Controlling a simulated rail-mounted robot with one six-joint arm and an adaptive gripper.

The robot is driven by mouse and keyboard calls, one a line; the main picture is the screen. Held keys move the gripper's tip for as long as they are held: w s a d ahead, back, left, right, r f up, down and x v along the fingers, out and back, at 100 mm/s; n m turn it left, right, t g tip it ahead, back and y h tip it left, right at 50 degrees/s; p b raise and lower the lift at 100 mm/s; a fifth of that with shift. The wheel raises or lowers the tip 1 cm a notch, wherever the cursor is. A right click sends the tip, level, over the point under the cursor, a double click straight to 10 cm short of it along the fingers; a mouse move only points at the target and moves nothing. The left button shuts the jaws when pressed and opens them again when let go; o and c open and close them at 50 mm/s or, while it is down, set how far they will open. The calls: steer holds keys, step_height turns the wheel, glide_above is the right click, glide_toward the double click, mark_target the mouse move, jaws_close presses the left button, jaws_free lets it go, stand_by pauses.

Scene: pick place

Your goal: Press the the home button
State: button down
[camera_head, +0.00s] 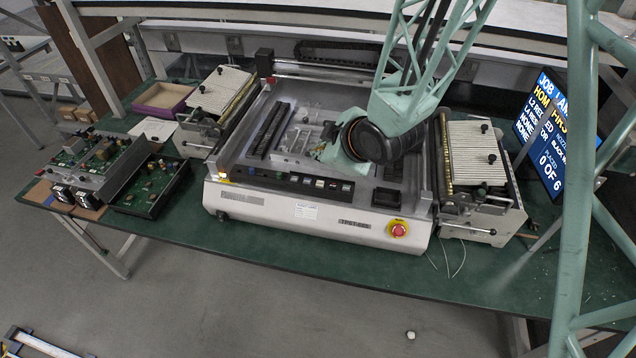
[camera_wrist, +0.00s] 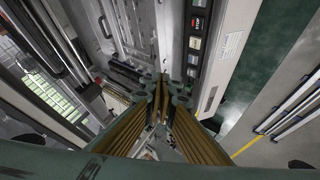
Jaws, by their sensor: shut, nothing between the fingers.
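A row of small buttons (camera_head: 319,183) runs along the dark front panel of the white pick-and-place machine (camera_head: 275,208). In the wrist view the button row (camera_wrist: 194,42) includes a red one and several pale ones. The wrist mount partly hides the bed behind.
A red emergency stop (camera_head: 398,229) is at the machine's front right. Feeder banks (camera_head: 220,92) and (camera_head: 472,142) flank the machine. A monitor (camera_head: 552,130) stands at right. Circuit boards in a tray (camera_head: 150,188) lie at left. The green table's front strip (camera_head: 300,245) is clear.

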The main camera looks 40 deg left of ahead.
steer(key=shift+f, duration=0.1)
stand_by(0.4)
steer(key=b, duration=0.3)
glide_above(320, 185)
steer(key=shift+a+f, duration=0.1)
steer(key=shift+f, duration=2.75)
steer(key=shift+f+b, duration=1.35)
steer(key=shift+f+b, duration=0.9)
steer(key=shift+b, duration=0.3)
steer(key=shift+r, duration=0.85)
steer(key=shift+r+p, duration=0.1)
steer(key=shift+p, duration=0.2)
steer(key=shift+r+p, duration=1.3)
steer(key=shift+r, duration=1.1)
